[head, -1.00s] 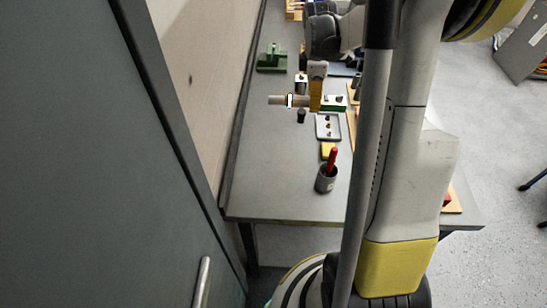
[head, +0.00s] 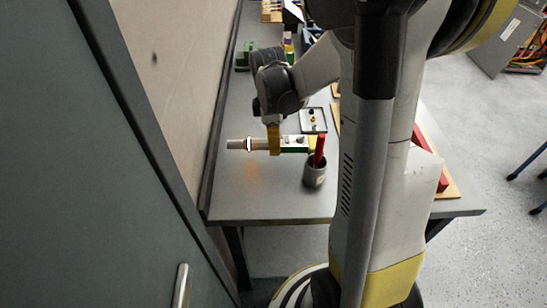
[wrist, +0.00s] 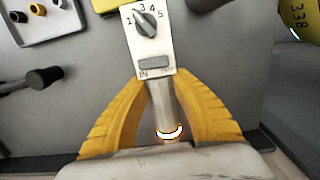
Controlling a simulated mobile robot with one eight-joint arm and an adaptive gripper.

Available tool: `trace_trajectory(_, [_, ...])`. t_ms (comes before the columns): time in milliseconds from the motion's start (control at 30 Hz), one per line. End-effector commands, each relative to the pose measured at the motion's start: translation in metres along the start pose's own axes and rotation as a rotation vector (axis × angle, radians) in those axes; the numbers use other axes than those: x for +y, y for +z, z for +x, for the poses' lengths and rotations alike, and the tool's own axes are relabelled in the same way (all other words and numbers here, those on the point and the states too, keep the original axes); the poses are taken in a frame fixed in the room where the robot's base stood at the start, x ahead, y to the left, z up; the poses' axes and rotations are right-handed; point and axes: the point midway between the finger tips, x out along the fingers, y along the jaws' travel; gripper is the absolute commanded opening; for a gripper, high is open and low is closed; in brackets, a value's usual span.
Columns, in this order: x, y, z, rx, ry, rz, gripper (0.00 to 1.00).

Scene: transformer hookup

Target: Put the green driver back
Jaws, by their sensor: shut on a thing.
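My gripper (head: 274,146) is shut on a driver with a grey round barrel (head: 236,144), a bright ring and a white dial face with a green edge (head: 295,142). It is held level above the bench, its barrel to the left in the head view. In the wrist view, my yellow fingers (wrist: 160,88) stand either side of the barrel, and the driver's dial face (wrist: 148,38) shows numbers and "IN". No other green driver is identifiable.
A pale tray (head: 313,113) with small knobs lies beyond the cup and shows in the wrist view (wrist: 45,28). A green fixture (head: 243,58) stands at the far left of the bench (head: 250,195). A wall borders the left side. The near left bench top is clear.

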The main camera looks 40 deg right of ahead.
Motion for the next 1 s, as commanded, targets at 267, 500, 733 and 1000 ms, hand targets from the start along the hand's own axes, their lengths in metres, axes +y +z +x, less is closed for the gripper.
trace_trajectory(267, [-0.004, -0.005, 0.023, 0.000, 0.000, 0.001, 0.00])
trace_trajectory(500, [-0.004, -0.006, 0.044, 0.000, 0.000, 0.001, 0.00])
trace_trajectory(733, [-0.004, -0.006, 0.044, 0.000, 0.000, 0.001, 0.00])
trace_trajectory(1000, [-0.004, -0.006, 0.045, 0.000, 0.000, 0.001, 0.47])
